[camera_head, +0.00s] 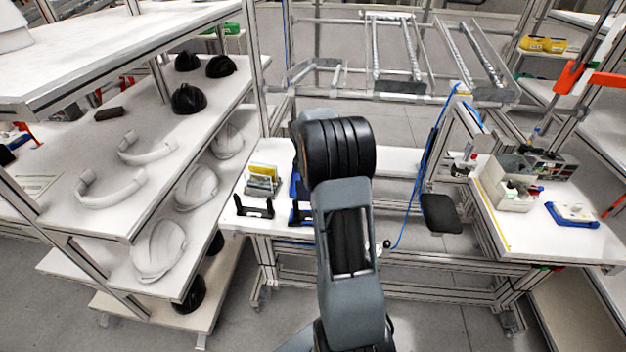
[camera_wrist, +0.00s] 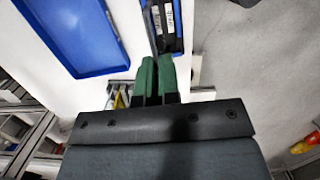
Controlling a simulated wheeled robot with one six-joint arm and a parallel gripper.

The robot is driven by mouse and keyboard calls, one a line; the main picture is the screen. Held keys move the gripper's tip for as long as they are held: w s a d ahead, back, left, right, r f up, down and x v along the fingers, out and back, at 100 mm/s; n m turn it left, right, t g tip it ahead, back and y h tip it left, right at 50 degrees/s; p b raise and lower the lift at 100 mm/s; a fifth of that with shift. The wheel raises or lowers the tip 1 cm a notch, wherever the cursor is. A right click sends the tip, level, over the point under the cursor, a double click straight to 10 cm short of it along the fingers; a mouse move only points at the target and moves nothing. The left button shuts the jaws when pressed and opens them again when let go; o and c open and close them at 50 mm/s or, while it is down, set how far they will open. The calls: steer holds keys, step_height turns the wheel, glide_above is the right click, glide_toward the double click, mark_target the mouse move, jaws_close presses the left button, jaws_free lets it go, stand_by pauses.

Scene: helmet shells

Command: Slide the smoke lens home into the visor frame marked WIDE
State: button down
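My gripper (camera_wrist: 158,62) shows in the wrist view as two green fingers with a narrow dark gap between them. I cannot tell whether a thin lens is in that gap. Just beyond the fingertips is a dark piece with white labels (camera_wrist: 167,18) on a narrow blue holder. The label cannot be read, so I cannot tell whether it is the frame marked WIDE. In the head view my arm hides the gripper and most of that spot. A blue piece (camera_head: 297,188) shows at the arm's left edge. No smoke lens can be made out.
A blue tray (camera_wrist: 78,38) lies left of the fingers. A rack with yellow pieces (camera_head: 262,178) and a black stand (camera_head: 254,207) are on the white bench's left end. Shelves with helmet shells (camera_head: 160,248) stand left. A side table (camera_head: 520,225) holds boxes at right.

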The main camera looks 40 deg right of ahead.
steer(key=shift+f+b, duration=2.15)
steer(key=shift+f, duration=1.45)
steer(key=c, duration=1.3)
jaws_free()
steer(key=shift+o, duration=0.2)
steer(key=r, duration=0.4)
steer(key=w+a+r, duration=0.1)
steer(key=r, duration=0.8)
steer(key=shift+w+a+r+b, duration=0.15)
steer(key=shift+a+r+b, duration=0.15)
steer(key=shift+r, duration=0.1)
